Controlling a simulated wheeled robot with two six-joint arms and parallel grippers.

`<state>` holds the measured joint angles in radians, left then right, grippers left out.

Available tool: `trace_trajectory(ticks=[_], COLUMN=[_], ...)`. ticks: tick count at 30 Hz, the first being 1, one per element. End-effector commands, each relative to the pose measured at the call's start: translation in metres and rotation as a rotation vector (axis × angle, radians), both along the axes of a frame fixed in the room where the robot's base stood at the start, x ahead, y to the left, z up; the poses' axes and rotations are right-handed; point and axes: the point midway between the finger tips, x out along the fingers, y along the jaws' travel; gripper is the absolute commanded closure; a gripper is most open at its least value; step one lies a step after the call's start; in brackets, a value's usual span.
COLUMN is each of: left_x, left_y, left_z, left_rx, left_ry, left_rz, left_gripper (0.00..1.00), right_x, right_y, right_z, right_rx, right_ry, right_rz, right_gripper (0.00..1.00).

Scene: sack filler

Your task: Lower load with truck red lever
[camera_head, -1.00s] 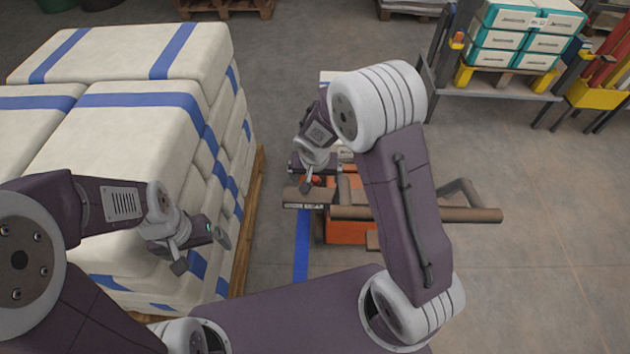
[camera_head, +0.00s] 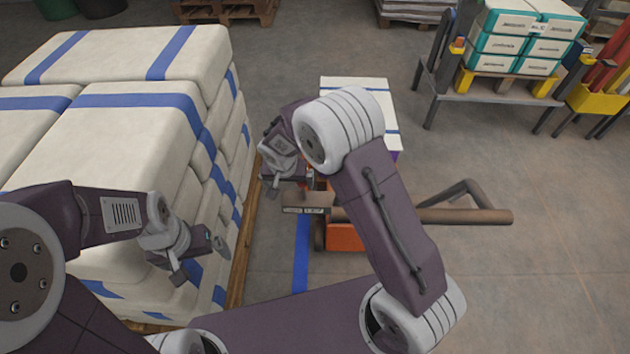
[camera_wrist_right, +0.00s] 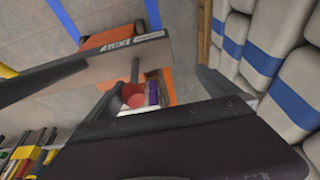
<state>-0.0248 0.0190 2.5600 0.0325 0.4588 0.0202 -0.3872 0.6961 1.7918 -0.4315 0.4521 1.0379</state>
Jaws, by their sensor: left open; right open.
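The orange pallet truck (camera_head: 345,238) stands right of the sack stack, partly hidden behind my right arm. Its brown handle bar (camera_head: 465,216) reaches to the right. In the right wrist view, a red rounded part (camera_wrist_right: 133,95), probably the red lever's knob, shows just past the dark edge of my gripper. A little red also shows below that gripper in the head view. My right gripper (camera_head: 302,186) is open, close above the labelled end of the bar; whether it touches the red part cannot be told. My left gripper (camera_head: 190,268) is open and empty beside the stack.
A tall stack of white sacks with blue bands (camera_head: 120,125) fills the left side on a wooden pallet (camera_head: 238,260). A white load (camera_head: 355,85) sits behind the truck's front. A rack with teal-and-white packs (camera_head: 500,50) stands back right. The floor at right is clear.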

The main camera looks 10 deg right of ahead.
Motion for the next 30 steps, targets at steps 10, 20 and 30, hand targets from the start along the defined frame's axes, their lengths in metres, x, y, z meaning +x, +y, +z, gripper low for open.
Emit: trace_trajectory(ticks=[10,20,30], left_x=[0.000,0.000,0.000], left_y=[0.000,0.000,0.000], left_z=[0.000,-0.004,-0.007], left_rx=[0.000,0.000,0.000], left_ry=[0.000,0.000,0.000], left_rz=[0.000,0.000,0.000], left_gripper=[0.00,0.00,0.00], right_x=[0.001,-0.002,-0.008], right_y=[0.006,-0.009,-0.030], right_z=[0.000,0.000,0.000], right_rx=[0.000,-0.001,0.000], right_ry=[0.000,0.000,0.000], right_rz=[-0.001,-0.001,0.000], right_gripper=[0.00,0.00,0.00])
